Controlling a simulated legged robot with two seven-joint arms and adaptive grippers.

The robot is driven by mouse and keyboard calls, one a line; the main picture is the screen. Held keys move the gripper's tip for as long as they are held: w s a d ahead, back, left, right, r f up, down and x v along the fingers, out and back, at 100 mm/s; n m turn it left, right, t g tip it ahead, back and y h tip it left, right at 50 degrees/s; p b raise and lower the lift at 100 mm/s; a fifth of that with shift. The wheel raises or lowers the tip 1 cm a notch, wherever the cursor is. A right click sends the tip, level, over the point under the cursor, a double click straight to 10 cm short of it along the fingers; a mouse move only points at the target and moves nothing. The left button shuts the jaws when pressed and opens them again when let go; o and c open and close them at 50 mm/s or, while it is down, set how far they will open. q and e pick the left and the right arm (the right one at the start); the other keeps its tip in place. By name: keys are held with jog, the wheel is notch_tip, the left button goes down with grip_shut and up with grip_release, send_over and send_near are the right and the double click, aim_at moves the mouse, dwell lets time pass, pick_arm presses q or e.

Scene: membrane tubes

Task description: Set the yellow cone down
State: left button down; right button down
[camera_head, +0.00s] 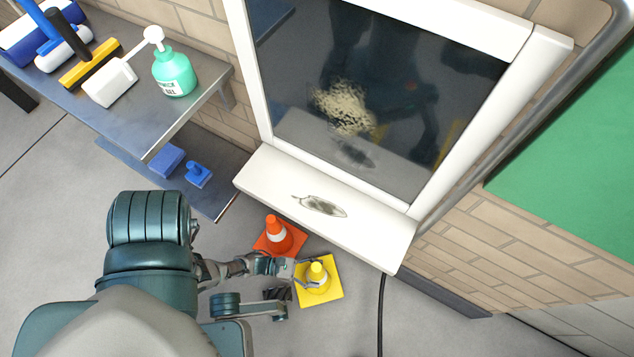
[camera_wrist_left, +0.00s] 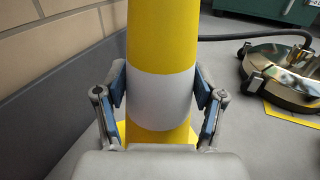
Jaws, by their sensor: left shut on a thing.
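The yellow cone (camera_head: 318,270) with a white band and square yellow base stands upright near the floor below the window sill. In the left wrist view the yellow cone (camera_wrist_left: 162,40) fills the middle, with its white band between the fingers. My left gripper (camera_head: 308,274) is shut on the yellow cone, one finger on each side, as the left wrist view of the gripper (camera_wrist_left: 160,92) also shows. Its base is mostly hidden there by the gripper. I cannot tell whether the base touches the floor. My right gripper is not in view.
An orange cone (camera_head: 277,237) stands just left of and behind the yellow one. A white window sill (camera_head: 330,208) juts out above. A black cable (camera_head: 381,315) runs at right. A shiny round metal object (camera_wrist_left: 282,75) lies right.

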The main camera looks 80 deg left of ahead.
pick_arm(q)
jog(key=shift+f, duration=0.25)
jog(key=shift+a+f, duration=0.15)
jog(key=shift+f, duration=0.25)
jog(key=shift+c, duration=0.6)
grip_release()
jog(key=shift+r, duration=0.1)
jog(key=shift+r, duration=0.35)
jog(key=v, duration=1.2)
jog(key=shift+r, duration=0.2)
